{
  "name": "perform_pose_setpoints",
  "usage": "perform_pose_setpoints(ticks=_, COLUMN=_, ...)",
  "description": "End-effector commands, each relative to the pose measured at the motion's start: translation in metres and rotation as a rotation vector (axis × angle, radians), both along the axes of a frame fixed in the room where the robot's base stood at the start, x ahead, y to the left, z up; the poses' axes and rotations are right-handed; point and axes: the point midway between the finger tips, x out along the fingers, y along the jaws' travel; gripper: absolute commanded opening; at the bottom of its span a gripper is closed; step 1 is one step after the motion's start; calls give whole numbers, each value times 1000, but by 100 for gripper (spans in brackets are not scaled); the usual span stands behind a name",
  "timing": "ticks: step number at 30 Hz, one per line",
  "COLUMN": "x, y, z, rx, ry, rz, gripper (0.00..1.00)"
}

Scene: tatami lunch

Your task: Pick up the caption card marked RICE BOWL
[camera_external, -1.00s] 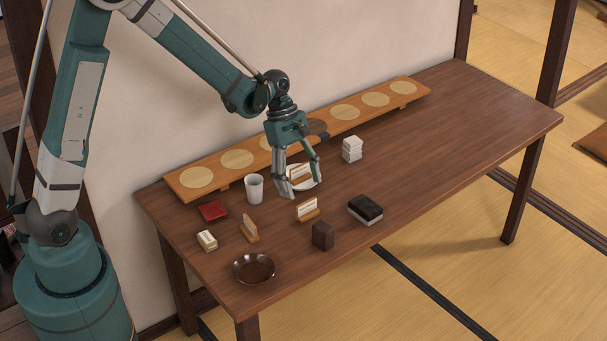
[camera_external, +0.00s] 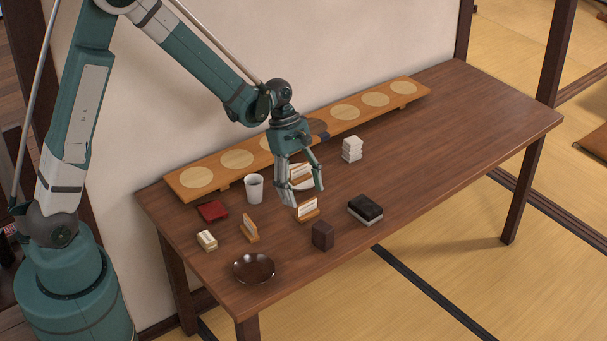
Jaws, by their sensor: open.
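Several small caption cards stand in wooden holders on the brown table. One card (camera_external: 307,207) stands just below my gripper, near the table's middle. Another card (camera_external: 249,230) stands to its left, facing away to the side. A third card (camera_external: 300,173) is behind my gripper's fingers, by a white plate (camera_external: 305,187), partly hidden. The lettering is too small to read, so I cannot tell which is marked RICE BOWL. My gripper (camera_external: 306,197) is open and empty, pointing down, with its fingertips close above and behind the middle card.
A dark brown block (camera_external: 322,235), a black-topped box (camera_external: 365,209), a white cup (camera_external: 254,188), a red item (camera_external: 212,211), a cream block (camera_external: 207,240) and a brown dish (camera_external: 254,268) surround the cards. A white stack (camera_external: 352,149) stands behind. The table's right side is clear.

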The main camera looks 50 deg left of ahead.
Motion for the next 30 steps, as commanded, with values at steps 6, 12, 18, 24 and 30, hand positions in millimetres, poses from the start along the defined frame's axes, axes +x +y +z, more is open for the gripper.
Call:
perform_pose_setpoints(ticks=6, x=0, y=-5, z=-10, rx=0, ry=0, rz=0, gripper=61)
perform_pose_setpoints(ticks=12, x=-1, y=-17, z=-31, rx=0, ry=0, rz=0, gripper=61)
perform_pose_setpoints(ticks=18, x=-1, y=-23, z=-45, rx=0, ry=0, rz=-1, gripper=61)
perform_pose_setpoints(ticks=24, x=-1, y=-24, z=-47, rx=0, ry=0, rz=0, gripper=61)
perform_pose_setpoints(ticks=30, x=-1, y=-24, z=-46, rx=0, ry=0, rz=0, gripper=61)
